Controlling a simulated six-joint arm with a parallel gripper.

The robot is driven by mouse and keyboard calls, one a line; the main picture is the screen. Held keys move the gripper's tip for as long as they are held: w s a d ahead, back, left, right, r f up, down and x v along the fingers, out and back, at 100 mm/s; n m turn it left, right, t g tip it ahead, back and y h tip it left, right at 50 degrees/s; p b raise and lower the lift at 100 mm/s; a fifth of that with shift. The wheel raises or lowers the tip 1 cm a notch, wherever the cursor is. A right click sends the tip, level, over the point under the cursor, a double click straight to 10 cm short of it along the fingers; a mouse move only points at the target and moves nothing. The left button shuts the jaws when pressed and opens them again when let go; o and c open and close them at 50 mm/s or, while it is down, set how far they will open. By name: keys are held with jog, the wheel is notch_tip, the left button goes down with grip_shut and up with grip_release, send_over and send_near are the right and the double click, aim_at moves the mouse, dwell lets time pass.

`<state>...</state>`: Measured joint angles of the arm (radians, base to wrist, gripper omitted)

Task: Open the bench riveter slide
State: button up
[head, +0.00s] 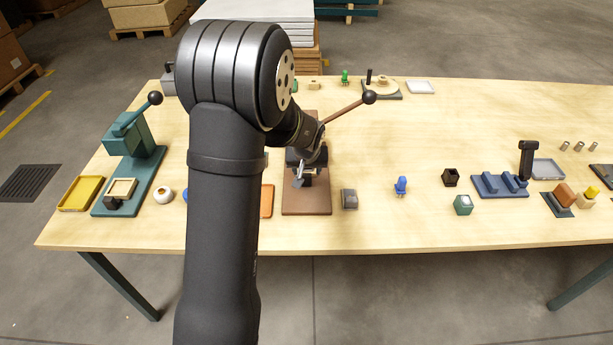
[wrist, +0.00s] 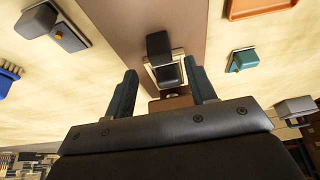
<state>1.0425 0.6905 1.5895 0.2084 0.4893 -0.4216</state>
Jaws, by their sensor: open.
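The bench riveter has a brown base (head: 306,205) and a lever with a black ball (head: 370,97), in the head view partly behind my arm. In the wrist view its brown base (wrist: 130,22) runs up the middle. On it are a dark handle block (wrist: 158,44) and a cream-framed slide part (wrist: 151,70) with a dark middle. My gripper (wrist: 161,80) is open, with one finger on either side of the slide part; contact is unclear. In the head view my gripper (head: 303,174) is low over the riveter base, and the slide is mostly hidden.
A teal press (head: 128,140) and a yellow tray (head: 82,193) stand at left. An orange tray (head: 266,201) is close left of the base, a dark grey block (head: 349,200) close right. A blue piece (head: 402,187) and a blue fixture (head: 498,187) are farther right.

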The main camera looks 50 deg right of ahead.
aim_at(306, 175)
jog(key=x, duration=0.5)
jog(key=shift+w+f, duration=0.1)
jog(key=shift+f, duration=0.3)
